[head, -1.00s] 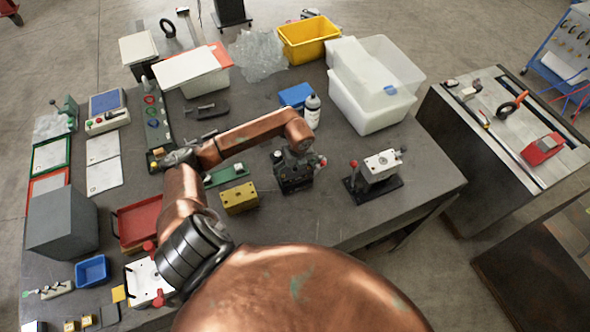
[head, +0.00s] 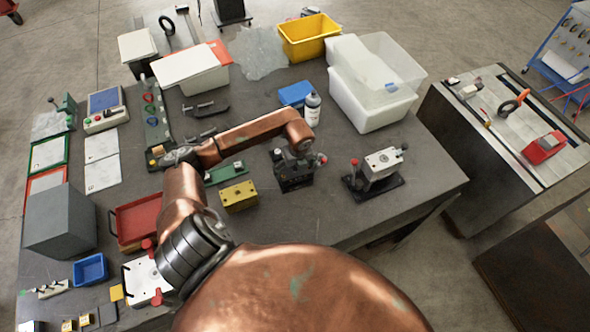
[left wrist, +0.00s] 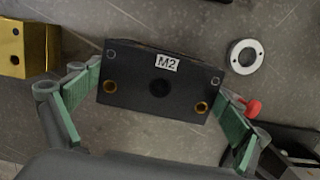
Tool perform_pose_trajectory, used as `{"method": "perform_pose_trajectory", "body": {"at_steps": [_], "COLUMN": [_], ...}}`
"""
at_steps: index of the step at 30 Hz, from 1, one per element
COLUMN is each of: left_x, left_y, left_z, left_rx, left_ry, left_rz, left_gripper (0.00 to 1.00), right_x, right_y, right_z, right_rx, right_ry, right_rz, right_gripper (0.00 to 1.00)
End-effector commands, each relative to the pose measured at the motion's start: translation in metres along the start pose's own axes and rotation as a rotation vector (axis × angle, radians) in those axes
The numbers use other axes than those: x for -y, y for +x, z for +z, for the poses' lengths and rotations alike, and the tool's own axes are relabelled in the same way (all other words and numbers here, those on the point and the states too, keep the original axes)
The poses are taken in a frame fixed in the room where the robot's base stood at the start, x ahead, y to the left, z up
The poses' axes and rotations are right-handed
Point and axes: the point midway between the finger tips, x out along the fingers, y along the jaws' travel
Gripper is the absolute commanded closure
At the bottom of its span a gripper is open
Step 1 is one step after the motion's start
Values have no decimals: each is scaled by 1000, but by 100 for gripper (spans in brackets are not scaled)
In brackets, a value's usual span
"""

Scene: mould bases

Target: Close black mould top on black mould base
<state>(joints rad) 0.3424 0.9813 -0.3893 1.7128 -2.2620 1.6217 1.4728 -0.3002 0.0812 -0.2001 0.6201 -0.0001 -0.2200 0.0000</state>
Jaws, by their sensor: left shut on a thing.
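My left gripper (head: 297,160) is over the middle of the bench. In the left wrist view, its green-padded fingers are at the two ends of a black block marked M2 (left wrist: 140,84), the black mould top, and are shut on it. In the head view, dark mould parts (head: 293,182) show just below the gripper. I cannot tell the top from the black mould base there, nor whether they touch. My right gripper is not in view.
A brass-yellow block (head: 239,196) stands left of the gripper. A silver block on a black stand with red knobs (head: 378,168) stands to the right. A white bottle (head: 312,110) and translucent bin (head: 372,107) are behind. A metal ring (left wrist: 243,56) lies near the held block.

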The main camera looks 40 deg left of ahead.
Motion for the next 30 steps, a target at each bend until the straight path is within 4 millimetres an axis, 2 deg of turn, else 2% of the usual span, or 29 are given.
{"method": "perform_pose_trajectory", "body": {"at_steps": [30], "left_x": [1], "left_y": [10], "left_z": [-1], "left_rx": [1], "left_ry": [-1], "left_rz": [-3], "left_gripper": [60], "right_x": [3], "right_y": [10], "right_z": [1], "right_rx": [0], "right_ry": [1], "right_rz": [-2], "right_gripper": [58]}}
